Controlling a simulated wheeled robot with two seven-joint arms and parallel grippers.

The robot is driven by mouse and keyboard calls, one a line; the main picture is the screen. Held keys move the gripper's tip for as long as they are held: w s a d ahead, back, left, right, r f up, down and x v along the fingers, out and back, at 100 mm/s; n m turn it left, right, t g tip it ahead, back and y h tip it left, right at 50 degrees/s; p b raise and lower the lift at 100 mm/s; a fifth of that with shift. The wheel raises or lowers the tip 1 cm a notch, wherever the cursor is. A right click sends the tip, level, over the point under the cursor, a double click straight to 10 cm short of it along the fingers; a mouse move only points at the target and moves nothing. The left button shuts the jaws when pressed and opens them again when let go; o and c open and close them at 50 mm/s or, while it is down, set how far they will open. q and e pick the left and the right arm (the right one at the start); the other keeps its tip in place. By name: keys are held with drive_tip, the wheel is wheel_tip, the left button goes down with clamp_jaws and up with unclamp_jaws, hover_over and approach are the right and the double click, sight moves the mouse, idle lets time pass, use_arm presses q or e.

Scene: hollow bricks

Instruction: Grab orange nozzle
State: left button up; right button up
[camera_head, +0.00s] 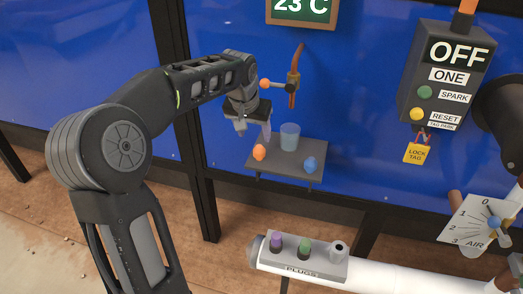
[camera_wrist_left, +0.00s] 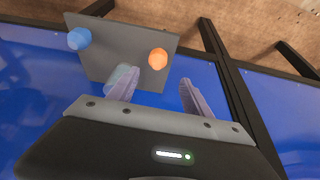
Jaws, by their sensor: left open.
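The orange nozzle (camera_head: 259,152) is a small rounded piece at the left end of a grey shelf (camera_head: 278,164) on the blue panel. It also shows in the left wrist view (camera_wrist_left: 158,58), beyond and between the fingertips. My left gripper (camera_head: 263,128) is above and close to the nozzle, pointing down, with its fingers spread in the left wrist view (camera_wrist_left: 160,88). Nothing is held between the fingers. The nozzle stands apart from both fingers in the wrist view.
A blue translucent cup (camera_head: 290,136) and a blue nozzle (camera_head: 310,164) share the shelf. A copper pipe with an orange-knobbed lever (camera_head: 278,86) is above. A plug holder (camera_head: 302,258) sits on the white pipe below. A grey control box (camera_head: 445,75) is at right.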

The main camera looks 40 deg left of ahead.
sight(259, 146)
use_arm(q)
drive_tip(key=shift+x, duration=1.4)
drive_tip(key=shift+w+d, duration=0.1)
drive_tip(key=x, duration=0.3)
drive_tip(key=p+x, duration=0.1)
drive_tip(key=x, duration=0.1)
drive_tip(key=shift+d+f, duration=0.15)
drive_tip(key=shift+d, duration=0.05)
drive_tip(key=shift+c, duration=0.2)
clamp_jaws()
